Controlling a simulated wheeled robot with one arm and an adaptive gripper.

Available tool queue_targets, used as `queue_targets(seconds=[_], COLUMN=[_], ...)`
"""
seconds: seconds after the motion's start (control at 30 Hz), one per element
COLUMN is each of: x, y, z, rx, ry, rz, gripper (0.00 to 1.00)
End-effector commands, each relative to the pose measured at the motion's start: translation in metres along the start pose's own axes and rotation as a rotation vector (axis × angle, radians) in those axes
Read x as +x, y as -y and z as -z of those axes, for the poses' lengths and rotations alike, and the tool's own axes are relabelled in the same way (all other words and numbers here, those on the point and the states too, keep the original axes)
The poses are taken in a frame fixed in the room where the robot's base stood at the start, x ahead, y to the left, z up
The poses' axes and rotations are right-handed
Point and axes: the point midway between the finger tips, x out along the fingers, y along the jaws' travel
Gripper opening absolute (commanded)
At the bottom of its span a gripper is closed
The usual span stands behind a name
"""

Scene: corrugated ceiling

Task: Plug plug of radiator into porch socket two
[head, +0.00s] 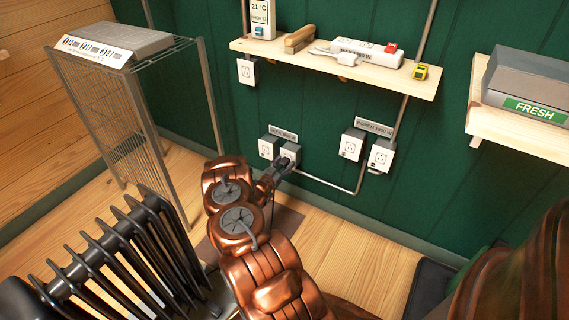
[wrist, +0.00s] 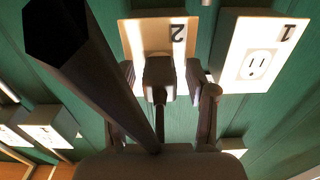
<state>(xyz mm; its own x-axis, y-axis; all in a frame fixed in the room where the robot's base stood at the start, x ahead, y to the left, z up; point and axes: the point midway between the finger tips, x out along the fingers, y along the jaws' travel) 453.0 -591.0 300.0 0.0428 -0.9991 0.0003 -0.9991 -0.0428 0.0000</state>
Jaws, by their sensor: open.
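The plug (wrist: 160,78) is dark and sits in front of the socket marked 2 (wrist: 178,22), hiding its outlet; I cannot tell how deep it sits. My gripper (wrist: 163,82) is open, one finger on each side of the plug, with gaps visible. In the head view my gripper (head: 281,170) is at the right socket (head: 290,152) of the left wall pair. The sign (head: 283,132) above that pair is too small to read surely; the sign (head: 374,127) over the right pair seems to read PORCH. The black radiator (head: 125,255) stands at lower left.
The socket marked 1 (wrist: 257,55) is empty. A shelf (head: 420,84) above holds a power strip (head: 360,52) and a brush (head: 299,39). A wire rack (head: 105,110) stands left. The right pair's sockets (head: 351,146) look empty. A dark bar, perhaps cord (wrist: 95,70), crosses the wrist view.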

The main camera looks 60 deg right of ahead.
Motion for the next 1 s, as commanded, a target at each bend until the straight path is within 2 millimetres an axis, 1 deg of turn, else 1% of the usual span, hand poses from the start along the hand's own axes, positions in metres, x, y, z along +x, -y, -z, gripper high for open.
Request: queue_targets(seconds=[0.33,0.87,1.0], x=[0.0003,0.0001,0.0002], y=[-0.0007,-0.0006,-0.0006], z=[0.0000,-0.0001,-0.0001], rx=[0.000,0.000,0.000], ry=[0.000,0.000,0.000], rz=[-0.001,-0.001,-0.001], gripper=[0.56,0.01,0.00])
